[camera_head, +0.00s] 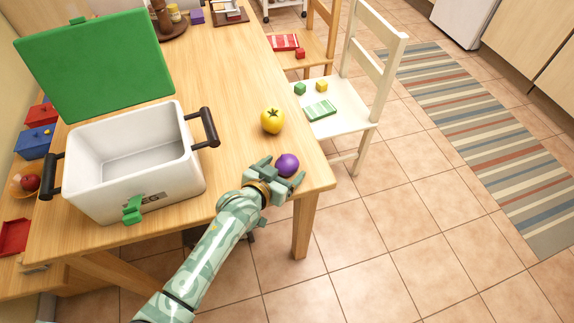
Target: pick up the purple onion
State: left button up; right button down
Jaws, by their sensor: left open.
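The purple onion (287,165) is a small round purple thing near the right front corner of the wooden table. My left gripper (281,172) reaches in from the bottom, with its open fingers on either side of the onion. I cannot tell whether the fingers touch it. The onion seems to be at table height. My right gripper does not show.
A white box (89,193) with black handles and an open green lid (95,65) stands on the table (235,88), left of the gripper. A yellow tomato (272,120) lies just behind the onion. A cream chair (345,118) stands to the right.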

pick_arm(q)
jog(key=shift+w+d+f, duration=0.1)
jog(key=shift+w+f, duration=0.05)
jog(key=shift+w, duration=0.05)
jog(key=shift+s, duration=0.1)
jog(key=c, duration=1.1)
jog(key=shift+r, duration=0.2)
